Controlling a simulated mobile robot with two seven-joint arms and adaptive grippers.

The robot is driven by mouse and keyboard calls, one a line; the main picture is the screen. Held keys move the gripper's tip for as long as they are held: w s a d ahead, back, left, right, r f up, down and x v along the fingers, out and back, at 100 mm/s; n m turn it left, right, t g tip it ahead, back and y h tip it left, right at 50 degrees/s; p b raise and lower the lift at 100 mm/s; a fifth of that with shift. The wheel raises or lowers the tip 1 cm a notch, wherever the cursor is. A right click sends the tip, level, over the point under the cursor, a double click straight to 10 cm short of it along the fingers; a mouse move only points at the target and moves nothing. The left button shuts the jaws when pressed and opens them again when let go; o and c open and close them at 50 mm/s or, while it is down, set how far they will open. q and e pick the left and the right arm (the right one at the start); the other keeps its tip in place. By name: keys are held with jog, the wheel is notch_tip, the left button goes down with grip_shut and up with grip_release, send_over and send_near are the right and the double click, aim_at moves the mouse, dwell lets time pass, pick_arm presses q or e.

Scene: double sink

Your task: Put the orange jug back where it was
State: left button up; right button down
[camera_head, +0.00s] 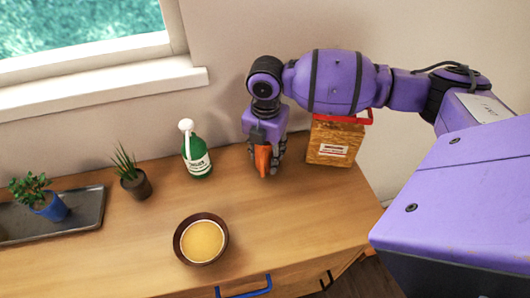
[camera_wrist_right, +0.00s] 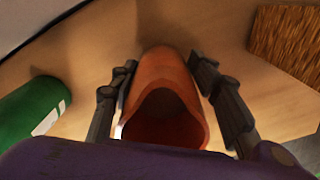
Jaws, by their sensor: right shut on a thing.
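The orange jug (camera_head: 262,160) is at my right gripper (camera_head: 265,160), near the back of the wooden counter, between the green bottle and the wood-patterned box. In the right wrist view the jug (camera_wrist_right: 165,85) sits between the two dark fingers (camera_wrist_right: 160,95), its open mouth toward the camera. My right gripper is shut on it. The head view does not clearly show whether the jug's base touches the counter. My left gripper is not in view.
A green bottle (camera_head: 197,160) stands left of the jug, and a box with a red handle (camera_head: 335,140) stands close on its right. A brown bowl (camera_head: 201,239) is in front. A small potted plant (camera_head: 132,175) and a dark tray (camera_head: 85,215) are further left.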

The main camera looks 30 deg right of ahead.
jog(key=c, duration=1)
grip_release()
notch_tip(320, 180, up, 12)
jog(key=shift+r+p, duration=0.15)
jog(key=shift+p, duration=0.15)
